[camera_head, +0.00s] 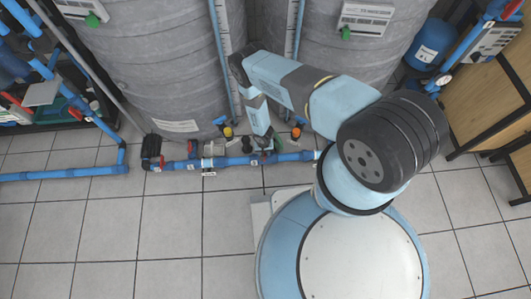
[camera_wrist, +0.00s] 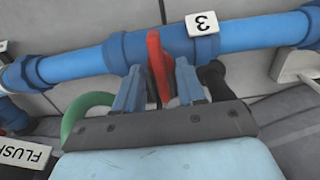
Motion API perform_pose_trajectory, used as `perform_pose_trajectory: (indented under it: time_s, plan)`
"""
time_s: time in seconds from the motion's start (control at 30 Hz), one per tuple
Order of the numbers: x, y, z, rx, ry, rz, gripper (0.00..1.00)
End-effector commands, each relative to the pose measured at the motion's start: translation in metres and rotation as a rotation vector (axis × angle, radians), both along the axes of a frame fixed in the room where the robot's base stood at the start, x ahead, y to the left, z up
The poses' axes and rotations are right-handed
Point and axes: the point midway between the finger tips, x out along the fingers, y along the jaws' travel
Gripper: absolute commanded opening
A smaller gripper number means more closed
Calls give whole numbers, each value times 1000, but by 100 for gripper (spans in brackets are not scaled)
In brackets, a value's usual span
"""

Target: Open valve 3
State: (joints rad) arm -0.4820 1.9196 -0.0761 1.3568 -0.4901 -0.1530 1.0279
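Valve 3 has a red handle (camera_wrist: 157,62) on a blue pipe (camera_wrist: 250,34). A white tag with a 3 (camera_wrist: 202,23), upside down in the wrist view, sits on the pipe just right of the handle. The handle lies across the pipe's line in this view. My gripper (camera_wrist: 158,72) has one blue finger on each side of the handle, with narrow gaps showing, so it looks open around it. In the head view my gripper (camera_head: 263,140) reaches down to the floor pipe (camera_head: 285,157); the fingertips and the red handle cannot be made out there.
Two large grey tanks (camera_head: 165,60) stand right behind the pipe. A green curved part (camera_wrist: 82,115) and a FLUSH tag (camera_wrist: 22,153) lie close left of my gripper. A dark knob (camera_wrist: 215,80) is close right. Tiled floor (camera_head: 165,225) in front is clear.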

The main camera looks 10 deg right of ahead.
Motion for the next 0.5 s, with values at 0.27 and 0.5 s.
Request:
perform_pose_trajectory:
  time_s: [0.27,0.5]
  plan:
    - [0,0,-5,0,0,0,39]
    - [0,0,-5,0,0,0,29]
